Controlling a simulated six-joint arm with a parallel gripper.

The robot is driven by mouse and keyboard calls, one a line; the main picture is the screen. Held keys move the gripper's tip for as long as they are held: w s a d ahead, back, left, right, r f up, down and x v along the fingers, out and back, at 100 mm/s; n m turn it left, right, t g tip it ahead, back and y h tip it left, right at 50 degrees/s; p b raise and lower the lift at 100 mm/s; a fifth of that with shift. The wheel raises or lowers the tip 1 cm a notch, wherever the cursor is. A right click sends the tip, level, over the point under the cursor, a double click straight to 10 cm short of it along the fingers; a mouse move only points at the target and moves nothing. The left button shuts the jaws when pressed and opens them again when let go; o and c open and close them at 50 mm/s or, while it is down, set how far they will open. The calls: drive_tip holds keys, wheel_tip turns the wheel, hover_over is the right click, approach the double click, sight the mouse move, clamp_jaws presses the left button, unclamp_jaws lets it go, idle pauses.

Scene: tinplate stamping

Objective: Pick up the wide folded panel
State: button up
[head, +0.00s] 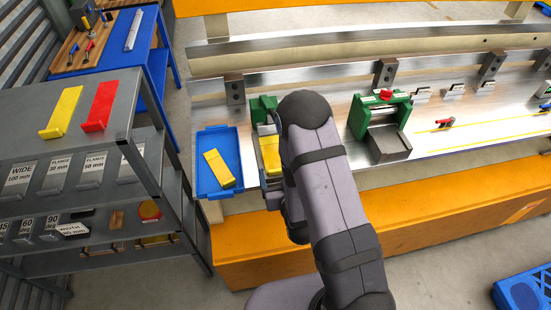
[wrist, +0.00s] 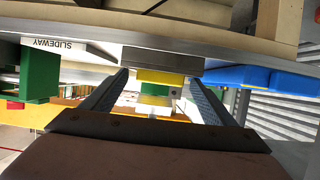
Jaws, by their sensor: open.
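A yellow folded panel (head: 270,155) sits at the green stamping fixture (head: 263,108), partly hidden by my arm in the head view. In the wrist view a yellow piece (wrist: 160,77) shows below a dark grey block (wrist: 162,60), between my fingers. My gripper (wrist: 157,80) is open, one finger on each side of that yellow piece, and no contact is visible. Another yellow folded panel (head: 219,168) lies tilted in a blue tray (head: 205,187). I cannot tell which panel is the wide one.
A yellow panel (head: 63,112) and a red panel (head: 101,106) lie on the grey shelf (head: 120,90) at left. A second green fixture (head: 380,115) with a dark block stands right of my arm. The metal bench (head: 465,138) has clear stretches further right.

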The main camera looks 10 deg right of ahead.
drive_tip(key=c, duration=1.2)
drive_tip(key=shift+r, duration=0.1)
drive_tip(key=shift+r+b, duration=0.65)
drive_tip(key=shift+r, duration=0.85)
drive_tip(key=shift+d+r, duration=0.15)
drive_tip(key=shift+d, duration=0.2)
drive_tip(key=d+b, duration=0.4)
drive_tip(key=d, duration=1.1)
drive_tip(key=shift+d, duration=1.2)
